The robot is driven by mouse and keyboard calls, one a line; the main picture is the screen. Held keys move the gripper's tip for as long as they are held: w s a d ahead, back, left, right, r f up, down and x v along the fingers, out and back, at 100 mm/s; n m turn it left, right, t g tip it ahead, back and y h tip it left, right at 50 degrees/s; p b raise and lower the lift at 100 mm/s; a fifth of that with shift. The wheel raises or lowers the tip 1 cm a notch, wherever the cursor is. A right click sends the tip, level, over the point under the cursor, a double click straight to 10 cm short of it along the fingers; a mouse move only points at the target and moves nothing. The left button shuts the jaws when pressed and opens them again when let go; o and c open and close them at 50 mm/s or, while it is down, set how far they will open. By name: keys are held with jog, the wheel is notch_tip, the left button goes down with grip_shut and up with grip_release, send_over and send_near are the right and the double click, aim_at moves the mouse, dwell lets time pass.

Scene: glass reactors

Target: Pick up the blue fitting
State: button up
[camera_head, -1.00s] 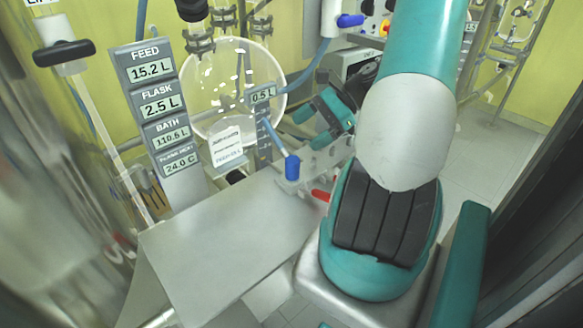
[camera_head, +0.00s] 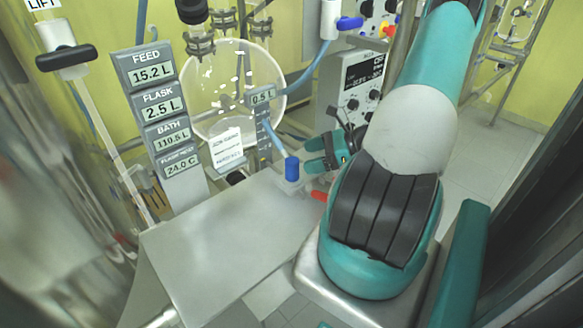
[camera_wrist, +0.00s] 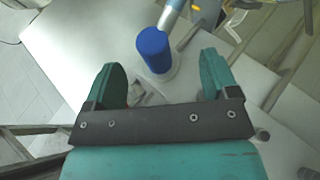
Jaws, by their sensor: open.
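The blue fitting (camera_head: 292,168) is a short blue cylinder at the end of a light blue hose, standing at the far right corner of the grey metal table. In the wrist view the blue fitting (camera_wrist: 154,50) is upright on a pale base, ahead of and between the two teal fingers. My gripper (camera_head: 318,155) is just right of the fitting in the head view, with a visible gap between them. In the wrist view my gripper (camera_wrist: 160,80) is open and empty.
The bare metal table (camera_head: 225,245) has free room. A round glass flask (camera_head: 225,90) and a display column (camera_head: 163,125) stand behind it. A red fitting (camera_head: 319,196) is near the table corner. A control box (camera_head: 362,85) stands behind my arm.

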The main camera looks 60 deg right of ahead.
aim_at(292, 162)
jog(key=p+x, duration=0.1)
jog(key=x, duration=0.5)
jog(key=shift+s+a, duration=0.1)
jog(key=c, duration=1.3)
jog(key=shift+r, duration=0.1)
